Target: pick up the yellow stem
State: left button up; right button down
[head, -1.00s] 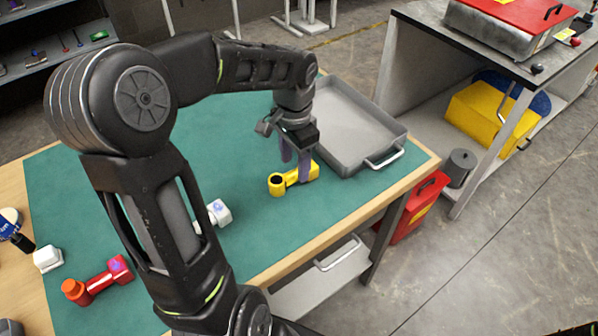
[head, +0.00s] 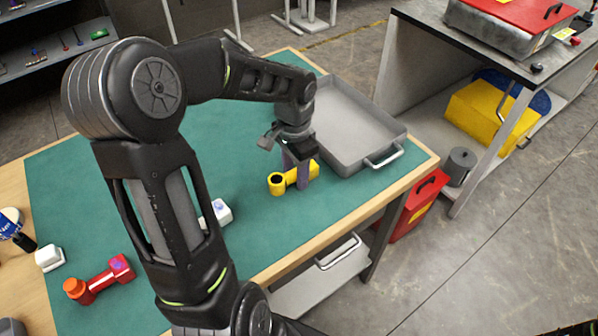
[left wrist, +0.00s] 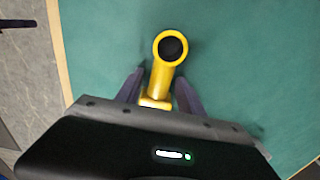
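The yellow stem (head: 277,184) lies on the green mat, near the tray. It has a round collar with a dark hole at one end. My left gripper (head: 295,178) is down at the stem, with its purple-grey fingers on either side of the body. In the left wrist view the stem (left wrist: 162,78) lies between the two fingers of the gripper (left wrist: 159,84), with a narrow gap showing at each side. The gripper is open. The stem's far end is partly hidden by the gripper body in that view. My right gripper is not in view.
A grey tray (head: 347,157) sits right behind the gripper. A red stem (head: 107,274) with an orange end, a white part (head: 221,211) and another white part (head: 49,258) lie to the left. The green mat (head: 250,235) is clear in front of the yellow stem.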

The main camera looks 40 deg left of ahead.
aim_at(295, 171)
pick_arm(q)
grip_shut()
dwell(0.6)
notch_tip(295, 171, up, 10)
jog(key=shift+r+b, duration=0.1)
jog(key=shift+b, duration=0.2)
dwell(0.7)
